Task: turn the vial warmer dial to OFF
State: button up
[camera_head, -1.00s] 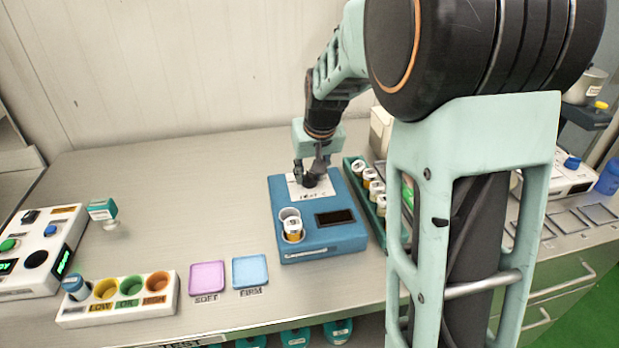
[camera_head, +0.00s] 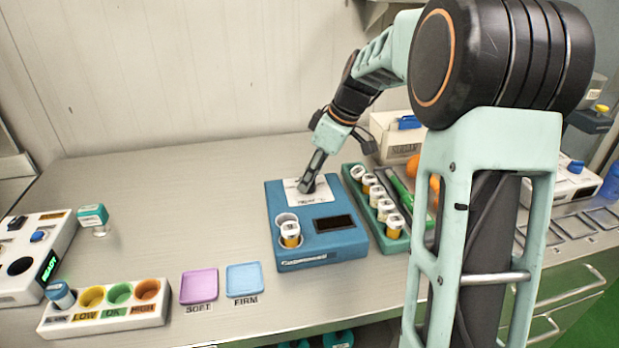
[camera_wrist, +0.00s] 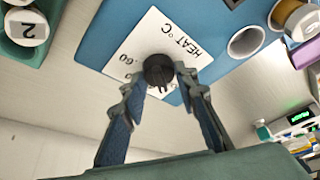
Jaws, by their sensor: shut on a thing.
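The blue vial warmer (camera_head: 348,240) stands in the middle of the counter. A capped vial (camera_head: 290,234) sits in its front-left well, and a dark display (camera_head: 334,222) is beside it. The dial, a dark round knob (camera_wrist: 158,71), is on a white plate (camera_wrist: 128,55) reading "HEAT °C" and "60" in the wrist view. I cannot read OFF, and the pointer's direction is unclear. My gripper (camera_head: 306,187) reaches down to the plate from the upper right. In the wrist view my gripper (camera_wrist: 160,84) is shut on the knob, one finger each side.
A green rack (camera_head: 392,245) of several capped vials stands close to the warmer's right. Pink (camera_head: 199,286) and blue (camera_head: 244,279) pads and a white LOW/OK/HIGH block (camera_head: 108,322) lie to the left. A sugar box (camera_head: 397,138) is behind.

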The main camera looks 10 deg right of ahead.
jog(key=shift+w+n+g, duration=0.1)
jog(key=shift+n+g, duration=0.3)
jog(key=shift+n, duration=0.7)
jog(key=o, duration=1.1)
jog(key=shift+o, duration=0.2)
jog(key=v, duration=1.2)
jog(key=shift+d, duration=0.25)
